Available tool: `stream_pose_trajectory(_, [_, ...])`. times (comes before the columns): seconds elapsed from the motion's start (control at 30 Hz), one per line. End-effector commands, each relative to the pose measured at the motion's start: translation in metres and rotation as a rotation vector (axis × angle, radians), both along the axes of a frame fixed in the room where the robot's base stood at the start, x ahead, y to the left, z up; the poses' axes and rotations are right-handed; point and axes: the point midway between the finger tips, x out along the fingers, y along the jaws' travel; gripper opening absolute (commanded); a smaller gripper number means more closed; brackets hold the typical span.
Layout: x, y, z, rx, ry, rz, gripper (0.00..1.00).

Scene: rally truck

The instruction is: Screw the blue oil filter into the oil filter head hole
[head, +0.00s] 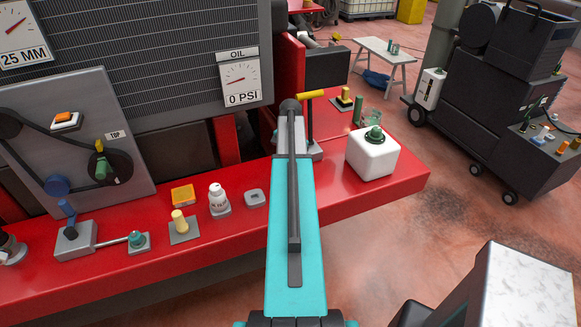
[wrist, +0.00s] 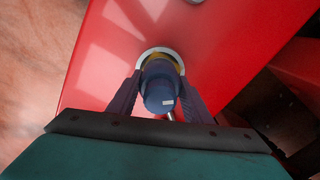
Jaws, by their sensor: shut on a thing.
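In the wrist view the blue oil filter (wrist: 160,96) sits between the two fingers of my gripper (wrist: 160,80), which is shut on it. The filter points at a round fitting with a pale rim (wrist: 147,51) and yellow inside, on a red surface. This looks like the oil filter head hole. The filter covers most of it, and I cannot tell whether the filter touches it or has entered it. In the head view my arm reaches over the red bench and hides the filter and the gripper's fingers.
A yellow-topped T-handle (head: 311,96) rises close to my arm's far end.

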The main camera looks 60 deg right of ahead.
Motion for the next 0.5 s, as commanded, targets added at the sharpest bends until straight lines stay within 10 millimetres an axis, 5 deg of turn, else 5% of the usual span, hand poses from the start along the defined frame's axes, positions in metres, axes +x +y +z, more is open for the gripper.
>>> stream_pose_trajectory(0.5, [-0.0004, -0.0001, -0.0001, 0.000, 0.001, -0.077, 0.33])
